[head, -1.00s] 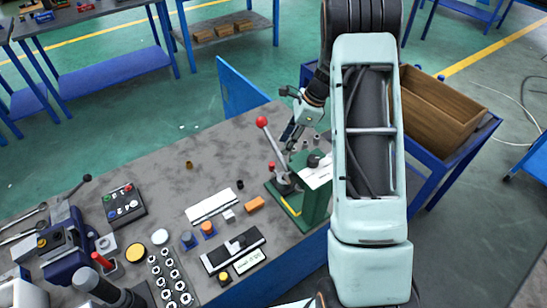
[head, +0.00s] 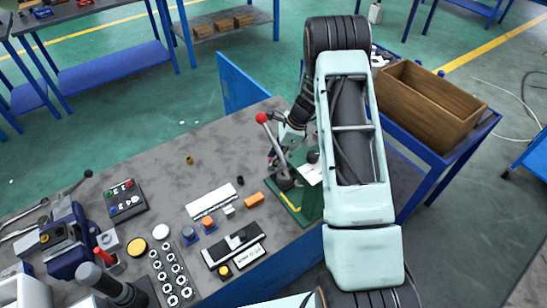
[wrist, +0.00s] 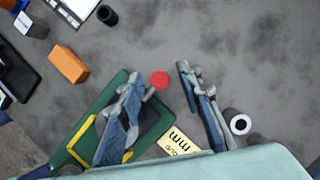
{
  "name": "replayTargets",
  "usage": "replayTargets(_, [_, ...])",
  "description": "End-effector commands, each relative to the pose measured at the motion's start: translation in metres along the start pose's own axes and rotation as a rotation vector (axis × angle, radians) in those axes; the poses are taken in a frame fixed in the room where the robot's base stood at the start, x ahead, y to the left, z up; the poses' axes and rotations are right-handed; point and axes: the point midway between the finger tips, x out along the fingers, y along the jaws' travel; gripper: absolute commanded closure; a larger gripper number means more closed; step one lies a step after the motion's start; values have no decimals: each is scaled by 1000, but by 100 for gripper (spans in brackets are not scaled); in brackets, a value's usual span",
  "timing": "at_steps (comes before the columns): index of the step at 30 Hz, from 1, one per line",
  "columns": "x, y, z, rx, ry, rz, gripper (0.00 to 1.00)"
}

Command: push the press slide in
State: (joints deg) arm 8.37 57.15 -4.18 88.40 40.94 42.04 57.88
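The green press (head: 310,200) stands at the right end of the bench, with a yellow stripe on its base and a red-knobbed lever (head: 262,117) leaning up at its left. The slide itself is not clearly visible.
An orange block (head: 254,199) and a white plate (head: 211,202) lie left of the press. A dark cylinder with a white ring (wrist: 240,123) stands by the right finger. A wooden box (head: 430,105) sits on a blue cart at right. The bench's back middle is mostly clear.

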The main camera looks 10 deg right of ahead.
Motion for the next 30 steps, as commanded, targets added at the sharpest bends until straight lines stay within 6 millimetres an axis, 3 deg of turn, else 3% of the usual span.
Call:
replayTargets(2, [0,0,0,0,0,0,67])
replayTargets(11, [0,0,0,0,1,-1,100])
replayTargets(22, [-1,2,-3,1,2,-1,100])
replayTargets(30, [-8,28,-21,4,3,-1,100])
